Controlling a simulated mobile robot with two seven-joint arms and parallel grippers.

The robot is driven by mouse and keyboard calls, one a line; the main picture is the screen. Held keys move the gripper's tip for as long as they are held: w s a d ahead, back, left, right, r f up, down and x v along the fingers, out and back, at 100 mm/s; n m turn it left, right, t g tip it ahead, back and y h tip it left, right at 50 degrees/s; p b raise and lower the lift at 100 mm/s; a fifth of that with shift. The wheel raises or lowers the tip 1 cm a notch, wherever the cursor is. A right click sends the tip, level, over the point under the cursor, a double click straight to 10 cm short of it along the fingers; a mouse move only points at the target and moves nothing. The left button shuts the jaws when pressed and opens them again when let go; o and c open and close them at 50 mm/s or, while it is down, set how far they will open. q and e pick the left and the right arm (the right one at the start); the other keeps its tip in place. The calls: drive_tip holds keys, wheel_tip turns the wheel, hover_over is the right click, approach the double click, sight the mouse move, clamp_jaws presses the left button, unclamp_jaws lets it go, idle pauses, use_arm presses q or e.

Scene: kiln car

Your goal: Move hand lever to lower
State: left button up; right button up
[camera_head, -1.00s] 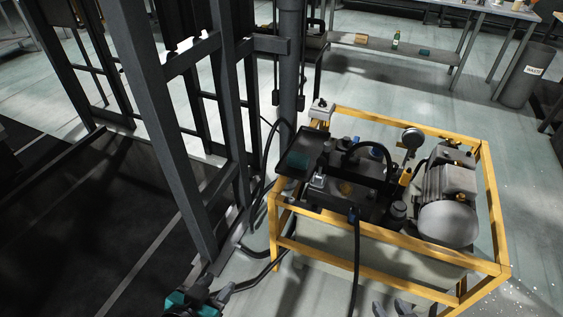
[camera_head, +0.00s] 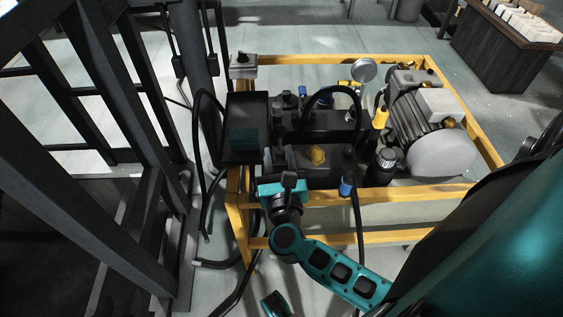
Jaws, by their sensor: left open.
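The hydraulic power unit stands in the yellow frame (camera_head: 400,193). My right arm reaches in from the lower right, and its teal and black gripper (camera_head: 287,183) is at the near left side of the unit, by the front rail. The gripper covers the place where a small silver fitting showed before. I cannot make out the hand lever clearly there, nor whether the fingers touch or hold it. A teal part of my left gripper (camera_head: 275,304) shows at the bottom edge, low in front of the frame, open and away from the unit.
A grey box with a black knob (camera_head: 243,62) sits at the frame's back left corner. A gauge (camera_head: 364,70), a yellow knob (camera_head: 317,155), a motor (camera_head: 428,125) and black hoses crowd the unit. Dark steel posts (camera_head: 150,100) stand to the left.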

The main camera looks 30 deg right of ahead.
sight(280, 133)
drive_tip(key=shift+m+g, duration=0.3)
drive_tip(key=shift+m, duration=0.6)
drive_tip(key=x, duration=0.9)
drive_tip(key=shift+s+d+f, duration=0.2)
drive_tip(key=shift+d+f, duration=0.05)
drive_tip(key=shift+f, duration=0.15)
drive_tip(key=shift+w+d+b, duration=0.1)
drive_tip(key=shift+w+b, duration=0.1)
drive_tip(key=shift+b, duration=0.1)
